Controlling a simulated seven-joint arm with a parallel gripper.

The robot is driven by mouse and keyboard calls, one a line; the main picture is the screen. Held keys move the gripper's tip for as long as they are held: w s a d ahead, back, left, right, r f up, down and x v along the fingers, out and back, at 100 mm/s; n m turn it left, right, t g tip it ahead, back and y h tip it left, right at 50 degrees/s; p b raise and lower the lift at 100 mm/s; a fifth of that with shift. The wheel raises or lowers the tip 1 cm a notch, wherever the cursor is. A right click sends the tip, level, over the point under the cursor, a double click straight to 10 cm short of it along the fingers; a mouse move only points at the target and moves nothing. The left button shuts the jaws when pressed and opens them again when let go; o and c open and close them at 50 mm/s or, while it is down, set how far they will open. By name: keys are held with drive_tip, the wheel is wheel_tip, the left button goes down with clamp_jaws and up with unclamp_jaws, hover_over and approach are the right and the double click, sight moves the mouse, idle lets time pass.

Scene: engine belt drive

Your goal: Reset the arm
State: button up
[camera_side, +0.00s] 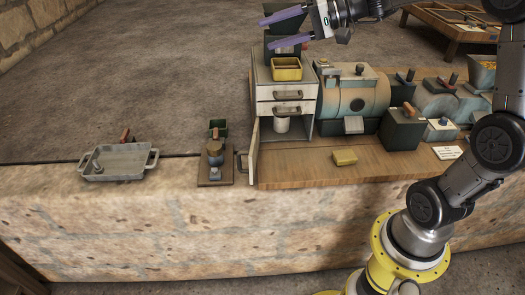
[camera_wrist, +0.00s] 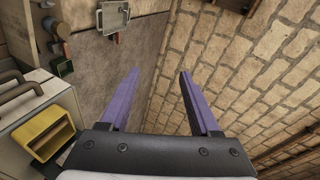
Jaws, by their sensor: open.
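My gripper (camera_side: 287,30) is high in the side view, above the top of a small white cabinet. Its two purple fingers are spread apart and point left. In the wrist view the fingers of my gripper (camera_wrist: 157,90) stand wide apart with nothing between them. A yellow open box (camera_side: 286,69) sits on the cabinet (camera_side: 283,93); it also shows at the lower left of the wrist view (camera_wrist: 47,134). The tank-like machine (camera_side: 352,95) stands right of the cabinet, with other machine parts further right.
A grey metal tray (camera_side: 117,164) and a small press-like device (camera_side: 215,160) stand on the stone ledge (camera_side: 130,225). A yellow block (camera_side: 344,158) lies on the wooden board (camera_side: 310,174). The cabinet's lower door is open, with a white cup (camera_side: 282,124) inside. The ground behind is clear.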

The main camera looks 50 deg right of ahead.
drive_tip(key=s+a+f+n+g+h, duration=0.25)
drive_tip(key=s+a+n+g, duration=0.35)
drive_tip(key=s+a, duration=1)
drive_tip(key=s+d+f+n+h, duration=0.2)
drive_tip(key=s+d+f+h, duration=0.3)
drive_tip(key=s+d+f, duration=0.4)
drive_tip(key=shift+s+d+n+h, duration=0.35)
drive_tip(key=shift+s+d, duration=0.5)
drive_tip(key=shift+s, duration=0.2)
drive_tip(key=shift+r, duration=0.1)
